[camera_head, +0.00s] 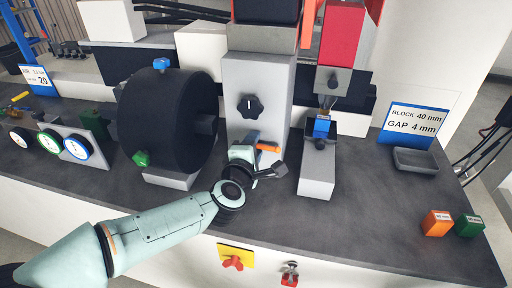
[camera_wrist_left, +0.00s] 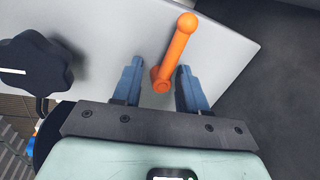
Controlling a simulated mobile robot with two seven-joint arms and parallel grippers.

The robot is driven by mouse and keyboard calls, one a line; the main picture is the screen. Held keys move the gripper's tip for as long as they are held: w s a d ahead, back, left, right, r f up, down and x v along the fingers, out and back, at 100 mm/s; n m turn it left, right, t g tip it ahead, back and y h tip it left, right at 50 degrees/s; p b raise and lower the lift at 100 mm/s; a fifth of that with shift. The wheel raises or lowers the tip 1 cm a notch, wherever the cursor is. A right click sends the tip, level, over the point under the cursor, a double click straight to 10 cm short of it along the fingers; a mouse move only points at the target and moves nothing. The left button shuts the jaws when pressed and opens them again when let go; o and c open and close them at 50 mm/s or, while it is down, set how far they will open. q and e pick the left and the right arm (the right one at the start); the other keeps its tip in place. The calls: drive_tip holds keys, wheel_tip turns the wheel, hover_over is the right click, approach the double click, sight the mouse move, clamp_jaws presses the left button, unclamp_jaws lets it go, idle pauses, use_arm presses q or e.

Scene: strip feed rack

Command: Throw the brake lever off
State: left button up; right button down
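The brake lever looks to be the orange lever (camera_head: 268,148) on the front of the grey upright housing. In the left wrist view the orange lever (camera_wrist_left: 176,50) has a rounded knob at its upper right end and a pivot at its lower end. My left gripper (camera_head: 256,146) is at the lower part of the housing, close to the lever. In the wrist view the left gripper (camera_wrist_left: 159,68) is open, with its blue fingers apart on either side of the lever's lower part. Contact cannot be told. My right gripper is out of view.
A black star knob (camera_head: 250,106) sits above the lever on the housing, and a large black wheel (camera_head: 166,122) stands to the left. A grey block stand with a blue piece (camera_head: 321,127) is to the right. Orange (camera_head: 436,223) and green blocks (camera_head: 468,226) lie at the right edge.

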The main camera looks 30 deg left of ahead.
use_arm(q)
drive_tip(key=shift+d, duration=0.2)
drive_tip(key=p+v, duration=0.3)
drive_tip(key=v, duration=1)
drive_tip(key=shift+s, duration=0.15)
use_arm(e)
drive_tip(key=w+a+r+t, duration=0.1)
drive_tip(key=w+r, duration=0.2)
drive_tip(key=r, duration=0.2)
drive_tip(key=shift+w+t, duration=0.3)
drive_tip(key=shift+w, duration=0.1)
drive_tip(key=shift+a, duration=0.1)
